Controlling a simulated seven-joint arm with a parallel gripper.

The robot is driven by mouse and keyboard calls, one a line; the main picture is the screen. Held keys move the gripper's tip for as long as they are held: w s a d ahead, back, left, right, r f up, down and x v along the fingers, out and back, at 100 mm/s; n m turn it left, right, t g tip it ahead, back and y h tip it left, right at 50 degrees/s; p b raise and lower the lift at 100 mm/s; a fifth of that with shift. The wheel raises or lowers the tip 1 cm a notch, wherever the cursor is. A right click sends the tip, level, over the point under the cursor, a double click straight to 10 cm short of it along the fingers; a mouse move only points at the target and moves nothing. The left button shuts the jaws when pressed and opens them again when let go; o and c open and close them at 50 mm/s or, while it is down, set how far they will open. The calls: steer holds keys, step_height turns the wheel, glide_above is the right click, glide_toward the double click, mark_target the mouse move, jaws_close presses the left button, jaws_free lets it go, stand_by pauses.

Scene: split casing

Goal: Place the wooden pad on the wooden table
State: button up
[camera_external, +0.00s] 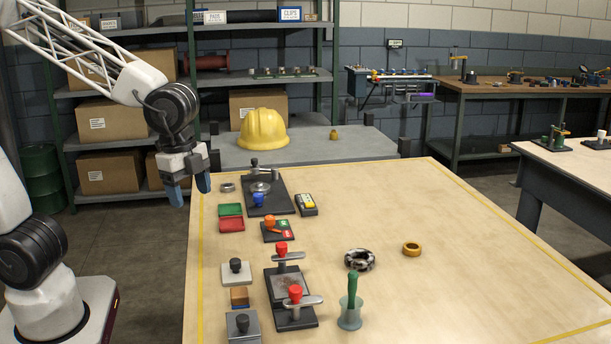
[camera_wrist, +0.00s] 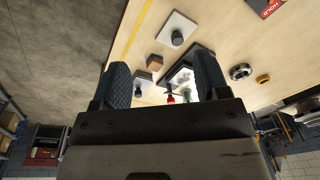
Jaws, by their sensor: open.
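A small brown wooden block (camera_external: 239,295), which looks like the wooden pad, lies near the left edge of the wooden table (camera_external: 460,240). It sits between two grey plates with dark knobs, and a bluish strip shows at its base. The block also shows in the wrist view (camera_wrist: 155,62), ahead of my gripper (camera_wrist: 163,85) and between its fingers in the picture. In the external view my gripper (camera_external: 189,188) hangs high by the table's far left part, well apart from the block. Its two blue fingers are open with nothing between them.
A black fixture with red-knobbed clamps (camera_external: 290,294) stands right of the block. The grey plates (camera_external: 236,273) flank it closely. The table's right side is clear.

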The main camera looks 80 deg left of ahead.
mark_target(239, 291)
steer(key=w+d+f+m, duration=0.2)
steer(key=d+f, duration=0.1)
steer(key=d, duration=0.2)
steer(key=w+d+f+m, duration=0.3)
steer(key=d, duration=0.2)
steer(key=w+d+f+m+g, duration=0.1)
steer(key=w+d+f+m, duration=0.2)
steer(key=d, duration=0.1)
steer(key=shift+w+d, duration=0.2)
steer(key=shift+d, duration=0.2)
steer(key=shift+f, duration=0.15)
steer(key=shift+f, duration=1.2)
steer(key=shift+f, duration=0.1)
steer(key=shift+a+f, duration=0.2)
steer(key=shift+f, duration=2.3)
steer(key=shift+c, duration=0.5)
steer(key=c, duration=1)
